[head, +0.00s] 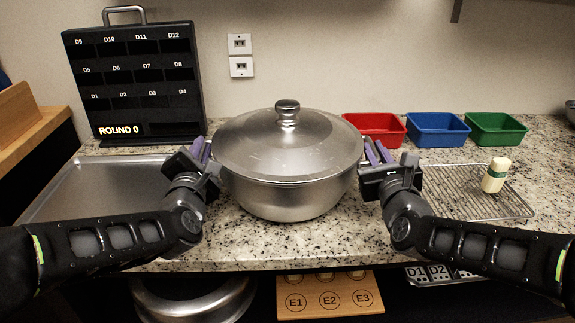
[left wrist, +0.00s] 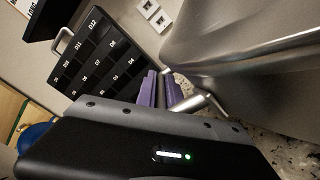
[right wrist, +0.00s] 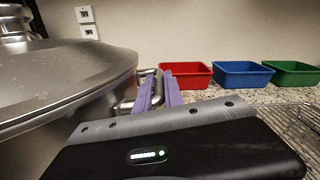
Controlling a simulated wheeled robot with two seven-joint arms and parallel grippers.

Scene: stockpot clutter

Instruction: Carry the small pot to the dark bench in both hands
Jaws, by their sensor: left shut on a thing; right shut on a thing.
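A silver lidded pot (head: 285,195) is upright at the middle of the speckled counter (head: 290,245). Its lid (head: 280,140) is on, with a round knob on top. Whether its base touches the counter is hard to tell. My left gripper (head: 204,152) is shut on the left side handle, which shows in the left wrist view (left wrist: 205,102). My right gripper (head: 375,153) is shut on the right side handle, partly hidden by the purple fingers (right wrist: 159,92) in the right wrist view. I cannot make out a dark bench for certain.
A black board (head: 135,85) stands at back left behind a metal tray (head: 90,190). Red (head: 374,129), blue (head: 438,129) and green (head: 496,129) bins line the back right. A wire rack (head: 450,185) holds a cream-and-green bottle (head: 496,175). Below the counter are a metal ring-shaped thing (head: 195,310) and a wooden board (head: 330,295).

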